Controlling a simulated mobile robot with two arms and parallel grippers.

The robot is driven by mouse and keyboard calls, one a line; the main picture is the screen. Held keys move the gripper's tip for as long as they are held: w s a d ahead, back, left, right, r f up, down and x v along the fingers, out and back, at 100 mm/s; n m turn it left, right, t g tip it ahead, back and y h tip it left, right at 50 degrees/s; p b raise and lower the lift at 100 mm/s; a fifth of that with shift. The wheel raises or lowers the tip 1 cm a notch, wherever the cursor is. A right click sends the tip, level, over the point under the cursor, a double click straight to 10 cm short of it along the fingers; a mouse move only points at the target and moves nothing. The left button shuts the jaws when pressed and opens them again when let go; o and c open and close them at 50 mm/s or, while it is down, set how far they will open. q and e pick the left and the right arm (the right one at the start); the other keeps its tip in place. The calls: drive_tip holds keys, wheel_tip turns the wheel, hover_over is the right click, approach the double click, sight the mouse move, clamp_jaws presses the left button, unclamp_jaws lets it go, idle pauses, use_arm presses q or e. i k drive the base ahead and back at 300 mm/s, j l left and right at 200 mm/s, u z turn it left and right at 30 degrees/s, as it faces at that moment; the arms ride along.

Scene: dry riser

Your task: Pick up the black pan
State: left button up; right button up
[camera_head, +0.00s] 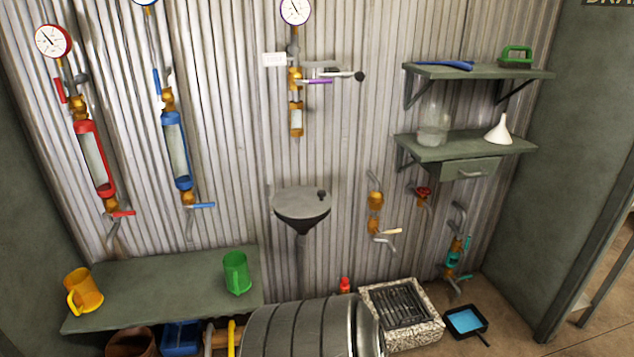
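The black pan (471,333) lies on the brown floor at the lower right of the head view. It is square and shallow, with a dark rim and a short handle pointing toward the lower edge of the picture. Its inside is bright blue; I cannot tell whether this is liquid or a coloured surface. Nothing touches it from above. Neither of my grippers shows in this view.
A stone-edged floor drain with a dark grate (398,306) is just left of the pan. Teal pipework (454,257) hangs on the wall behind the pan. A grey wall panel (555,170) rises at the right.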

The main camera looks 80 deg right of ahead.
sight(464, 322)
drive_tip(key=k+z, duration=0.15)
drive_tip(key=z, duration=3.8)
